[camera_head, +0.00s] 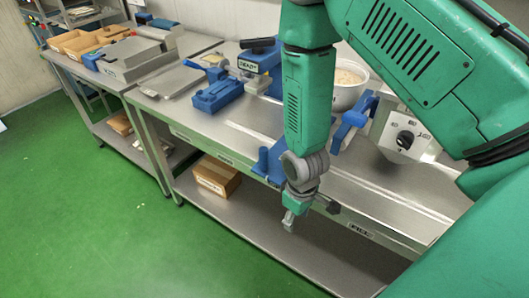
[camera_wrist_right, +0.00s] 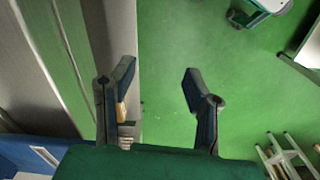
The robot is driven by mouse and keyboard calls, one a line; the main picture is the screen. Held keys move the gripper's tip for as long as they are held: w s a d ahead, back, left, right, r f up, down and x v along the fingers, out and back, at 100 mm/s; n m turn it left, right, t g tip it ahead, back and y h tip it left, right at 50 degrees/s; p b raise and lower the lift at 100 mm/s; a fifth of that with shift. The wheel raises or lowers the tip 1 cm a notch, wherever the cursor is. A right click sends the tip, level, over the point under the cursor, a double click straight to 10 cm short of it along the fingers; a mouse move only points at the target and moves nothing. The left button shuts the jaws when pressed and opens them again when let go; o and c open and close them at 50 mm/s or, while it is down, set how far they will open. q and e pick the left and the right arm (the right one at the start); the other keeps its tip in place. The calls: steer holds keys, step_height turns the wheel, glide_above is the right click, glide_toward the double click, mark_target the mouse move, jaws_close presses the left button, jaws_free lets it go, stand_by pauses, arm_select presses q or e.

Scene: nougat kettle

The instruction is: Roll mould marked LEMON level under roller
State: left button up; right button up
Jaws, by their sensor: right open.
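My right gripper (camera_head: 311,213) hangs in front of the near edge of the steel table, with nothing between its fingers. In the right wrist view its two dark fingers (camera_wrist_right: 157,84) are spread wide over green floor, beside the table edge. No mould marking reads clearly as LEMON. A blue tray-like block (camera_head: 218,92) lies on the table left of my right arm. Behind it stands a blue device with a small white label and a dark bar (camera_head: 262,60). I cannot tell for certain which part is the roller. My left gripper is out of view.
A bowl of pale stuff (camera_head: 346,82) and a grey box with a black dial (camera_head: 404,138) stand behind my arm. Another blue part (camera_head: 266,164) is at the table's front edge, partly hidden by my arm. A cardboard box (camera_head: 216,176) is on the lower shelf. Green floor (camera_head: 90,220) is clear.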

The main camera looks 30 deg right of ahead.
mark_target(264, 159)
steer(key=shift+n, duration=0.9)
steer(key=w+r, duration=0.2)
steer(key=w, duration=0.1)
steer(key=w+r, duration=0.5)
steer(key=w, duration=0.1)
steer(key=shift+w+a+r, duration=0.1)
steer(key=shift+w+r, duration=0.15)
steer(key=shift+r, duration=0.05)
steer(key=w+r, duration=0.2)
steer(key=r, duration=0.2)
steer(key=w+r+n, duration=0.1)
steer(key=w+r, duration=0.1)
steer(key=r, duration=0.2)
steer(key=w+r+n, duration=0.1)
steer(key=w+r, duration=0.1)
steer(key=r, duration=0.3)
steer(key=shift+w, duration=0.4)
steer(key=shift+w+d+r, duration=0.1)
steer(key=shift+d, duration=0.15)
step_height(264, 159, down, 13)
steer(key=shift+a+r+p, duration=0.1)
steer(key=shift+p, duration=0.55)
steer(key=shift+f, duration=0.45)
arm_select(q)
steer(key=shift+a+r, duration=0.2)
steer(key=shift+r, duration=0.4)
arm_select(e)
steer(key=shift+d, duration=0.25)
